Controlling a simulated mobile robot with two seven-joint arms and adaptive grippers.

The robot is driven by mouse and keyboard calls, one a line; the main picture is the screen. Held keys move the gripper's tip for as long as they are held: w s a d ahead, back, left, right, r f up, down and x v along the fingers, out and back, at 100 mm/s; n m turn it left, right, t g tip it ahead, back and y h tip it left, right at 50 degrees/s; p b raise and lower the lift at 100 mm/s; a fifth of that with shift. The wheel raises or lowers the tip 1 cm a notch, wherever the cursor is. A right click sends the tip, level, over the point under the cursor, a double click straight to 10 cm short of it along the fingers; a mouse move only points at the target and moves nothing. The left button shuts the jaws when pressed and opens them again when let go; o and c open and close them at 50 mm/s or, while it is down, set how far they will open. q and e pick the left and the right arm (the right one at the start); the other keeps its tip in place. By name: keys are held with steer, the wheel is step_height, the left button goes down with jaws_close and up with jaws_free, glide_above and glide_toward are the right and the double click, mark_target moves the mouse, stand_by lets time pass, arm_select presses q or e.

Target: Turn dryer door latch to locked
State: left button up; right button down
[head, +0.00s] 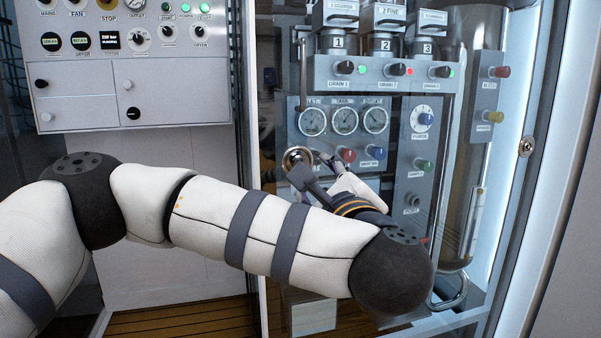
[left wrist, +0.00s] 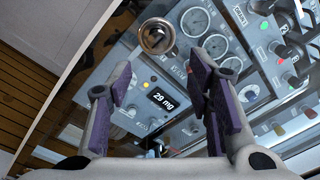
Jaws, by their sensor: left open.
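A round metal fitting (head: 297,158) with a bright rim and dark centre sits in front of the dryer panel, below the left gauge. It looks like the door latch, but I read no label on it. It also shows in the left wrist view (left wrist: 157,37), beyond the fingers and near the top. My left gripper (head: 315,170) is beside it at its lower right in the head view. In the left wrist view my left gripper (left wrist: 160,85) has its purple-padded fingers wide apart with nothing between them. Whether a finger touches the fitting I cannot tell. My right gripper is out of view.
Behind clear glass are three gauges (head: 343,121), coloured knobs and a row of drain switches (head: 397,70). A display (left wrist: 162,99) reads about 29. A metal fitting (head: 526,147) sits on the right frame. A control panel (head: 175,95) is at left.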

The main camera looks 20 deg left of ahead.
arm_select(q)
steer(key=x, duration=1.2)
steer(key=shift+a, duration=0.15)
steer(key=shift+s+f, duration=0.1)
steer(key=shift+s, duration=0.1)
jaws_close()
